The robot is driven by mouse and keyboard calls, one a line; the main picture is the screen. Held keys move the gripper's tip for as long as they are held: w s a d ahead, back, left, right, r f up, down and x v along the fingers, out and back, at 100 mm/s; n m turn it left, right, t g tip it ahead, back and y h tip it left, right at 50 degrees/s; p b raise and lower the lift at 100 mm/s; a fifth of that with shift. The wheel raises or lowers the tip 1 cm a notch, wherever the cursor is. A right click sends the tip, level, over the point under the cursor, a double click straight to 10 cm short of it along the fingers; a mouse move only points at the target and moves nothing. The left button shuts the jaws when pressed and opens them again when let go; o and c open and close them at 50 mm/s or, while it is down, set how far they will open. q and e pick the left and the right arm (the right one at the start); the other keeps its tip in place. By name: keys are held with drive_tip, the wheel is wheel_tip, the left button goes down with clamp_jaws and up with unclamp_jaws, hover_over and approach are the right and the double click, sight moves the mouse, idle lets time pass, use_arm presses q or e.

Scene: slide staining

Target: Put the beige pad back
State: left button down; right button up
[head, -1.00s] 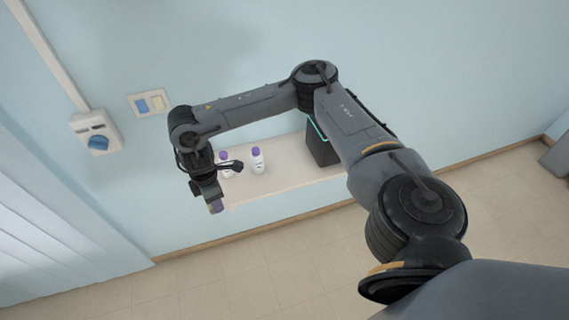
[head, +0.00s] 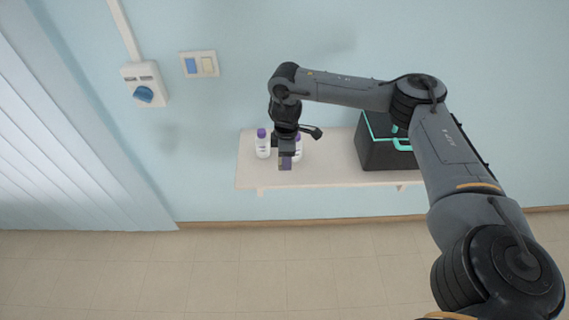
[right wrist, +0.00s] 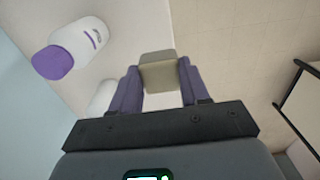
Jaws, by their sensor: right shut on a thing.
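The beige pad (right wrist: 158,72) is a small beige block held between the two purple fingers of my right gripper (right wrist: 158,80) in the right wrist view. In the head view my right gripper (head: 285,164) hangs over the front part of the wall shelf (head: 330,176), in front of a bottle. The pad is too small to make out clearly there. My left gripper is not in view.
A white bottle with a purple cap (head: 263,145) stands on the shelf left of my gripper. A second bottle (head: 298,148) is partly hidden behind it. A black case with teal trim (head: 385,155) stands to the right. A switch plate (head: 199,64) and blue knob box (head: 145,90) are on the wall.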

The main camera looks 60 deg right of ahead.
drive_tip(key=w+d+f+b, duration=0.1)
drive_tip(key=w+d, duration=0.1)
drive_tip(key=w+d+f, duration=0.1)
drive_tip(key=d+f, duration=0.1)
drive_tip(key=shift+w+f+b, duration=0.15)
drive_tip(key=shift+w+b, duration=0.2)
drive_tip(key=shift+b, duration=0.05)
drive_tip(key=shift+d+f, duration=0.1)
drive_tip(key=shift+f, duration=1.95)
drive_tip(key=o, duration=1.1)
drive_tip(key=shift+f, duration=0.15)
